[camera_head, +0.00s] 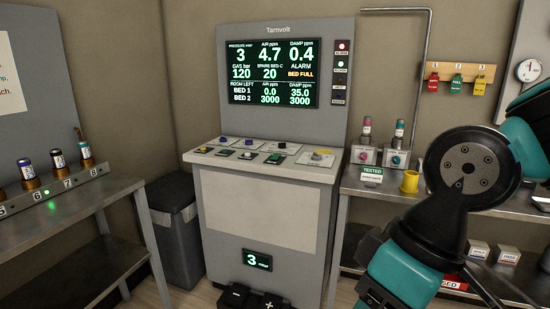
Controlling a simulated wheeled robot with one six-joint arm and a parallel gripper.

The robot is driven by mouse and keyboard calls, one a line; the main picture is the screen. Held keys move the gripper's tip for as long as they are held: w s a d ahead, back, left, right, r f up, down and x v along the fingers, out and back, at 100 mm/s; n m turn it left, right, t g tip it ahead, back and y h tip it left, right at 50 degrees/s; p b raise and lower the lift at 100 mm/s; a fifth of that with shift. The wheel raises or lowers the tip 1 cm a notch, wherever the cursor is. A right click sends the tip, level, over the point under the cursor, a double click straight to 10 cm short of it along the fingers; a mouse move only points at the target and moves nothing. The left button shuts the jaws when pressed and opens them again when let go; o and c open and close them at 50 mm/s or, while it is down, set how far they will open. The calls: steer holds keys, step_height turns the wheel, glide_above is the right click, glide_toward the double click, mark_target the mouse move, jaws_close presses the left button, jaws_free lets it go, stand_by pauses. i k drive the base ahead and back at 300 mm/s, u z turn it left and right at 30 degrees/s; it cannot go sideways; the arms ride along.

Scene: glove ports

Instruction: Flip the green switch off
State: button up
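A green switch (275,159) sits on a small pale plate in the front row of the grey console's sloping top (335,172). It is the rightmost of the small switches in that row. It is too small to tell which way it is set. My arm, teal and black, reaches across the right side of the view, to the right of the console. My gripper's fingers do not show.
Other small switches (246,155) and coloured knobs (321,155) sit close around it. A lit display (273,73) stands behind. A left bench (70,205) holds numbered cartridges, and a right bench (385,188) carries a yellow cup (409,182). A dark bin (173,235) stands left of the console.

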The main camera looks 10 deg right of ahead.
mark_target(275, 157)
steer(key=u, duration=0.35)
steer(key=i, duration=2.3)
steer(key=z, duration=0.2)
